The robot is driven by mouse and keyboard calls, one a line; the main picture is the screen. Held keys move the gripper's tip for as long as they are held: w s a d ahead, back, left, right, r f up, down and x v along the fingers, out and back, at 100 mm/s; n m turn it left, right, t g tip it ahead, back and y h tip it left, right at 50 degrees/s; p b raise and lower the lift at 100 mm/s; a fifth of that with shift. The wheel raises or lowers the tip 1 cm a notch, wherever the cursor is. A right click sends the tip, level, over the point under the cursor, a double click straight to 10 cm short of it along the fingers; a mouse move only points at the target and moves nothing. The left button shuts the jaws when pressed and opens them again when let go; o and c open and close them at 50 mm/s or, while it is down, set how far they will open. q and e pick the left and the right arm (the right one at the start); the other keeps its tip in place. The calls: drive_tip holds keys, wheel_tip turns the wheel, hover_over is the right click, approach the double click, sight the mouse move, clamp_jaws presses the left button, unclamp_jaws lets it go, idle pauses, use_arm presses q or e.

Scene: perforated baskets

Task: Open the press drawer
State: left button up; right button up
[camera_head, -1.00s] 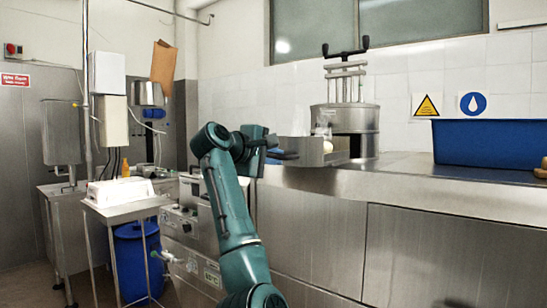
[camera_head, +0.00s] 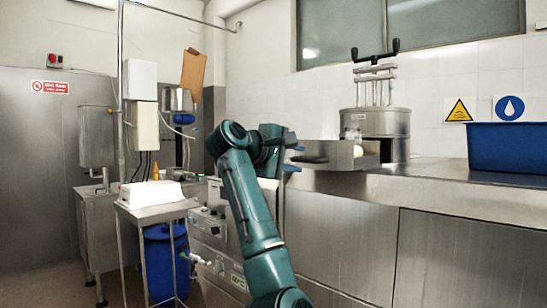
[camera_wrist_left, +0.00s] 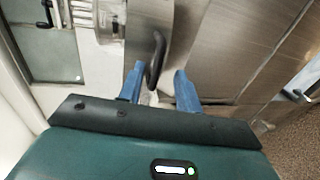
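The press (camera_head: 376,123) is a steel cylinder with a black-handled crank on top, standing on the steel counter. Its drawer (camera_head: 343,156) is a steel box sticking out of the press towards the left, with something pale inside. My left gripper (camera_head: 299,157) is at the drawer's outer end. In the left wrist view, my gripper (camera_wrist_left: 158,72) has its two blue fingers apart. The dark curved drawer handle (camera_wrist_left: 156,58) lies between the fingertips, nearer the left finger; contact cannot be told. My right gripper is not in view.
The steel counter (camera_head: 440,183) runs to the right with a blue tub (camera_head: 507,147) on it. A grey control unit stands behind my arm.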

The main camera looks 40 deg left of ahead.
use_arm(q)
drive_tip(key=b+v, duration=0.1)
drive_tip(key=v, duration=0.8)
drive_tip(key=shift+s+b, duration=0.35)
drive_tip(key=shift+b, duration=0.05)
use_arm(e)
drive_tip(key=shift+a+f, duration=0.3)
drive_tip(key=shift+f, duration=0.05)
